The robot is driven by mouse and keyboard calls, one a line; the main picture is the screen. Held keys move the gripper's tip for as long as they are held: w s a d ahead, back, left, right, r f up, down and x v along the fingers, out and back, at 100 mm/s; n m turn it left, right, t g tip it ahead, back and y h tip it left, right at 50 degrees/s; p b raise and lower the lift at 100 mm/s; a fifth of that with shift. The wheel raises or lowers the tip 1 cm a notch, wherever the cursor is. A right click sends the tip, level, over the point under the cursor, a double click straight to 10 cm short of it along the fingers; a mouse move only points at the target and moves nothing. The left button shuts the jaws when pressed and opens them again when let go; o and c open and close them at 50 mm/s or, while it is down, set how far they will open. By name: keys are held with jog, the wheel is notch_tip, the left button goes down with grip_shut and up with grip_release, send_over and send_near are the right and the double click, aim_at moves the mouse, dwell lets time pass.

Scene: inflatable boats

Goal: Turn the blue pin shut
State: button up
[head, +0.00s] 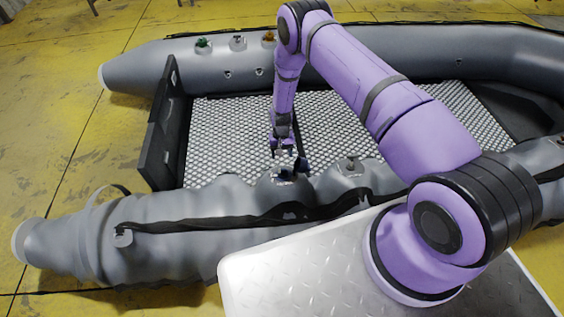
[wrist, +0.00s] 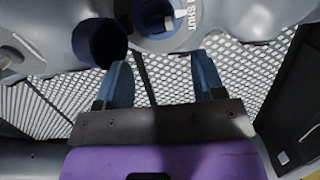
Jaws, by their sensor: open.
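The blue pin (wrist: 152,16) sits in a round grey valve seat at the top of the wrist view, in the near tube of the boat. Its top is cut off by the picture edge. A white label (wrist: 189,20) beside it reads "SHUT" in part. A dark blue round cap (wrist: 100,43) is just left of the pin. My gripper (wrist: 160,62) is open and empty, its two blue fingers apart and pointing toward the valve, with a gap to the pin. In the head view my gripper (head: 284,158) is over the near tube, and the small valve parts there are hard to tell apart.
The near grey tube (head: 170,235) carries a black strap and another fitting (head: 351,165). The far tube has a green knob (head: 203,43) and an orange knob (head: 268,37). A black transom (head: 157,130) stands at the left. The patterned floor (head: 225,130) is clear.

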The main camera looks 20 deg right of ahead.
jog(key=shift+w+r, duration=0.25)
jog(key=shift+r, duration=1.05)
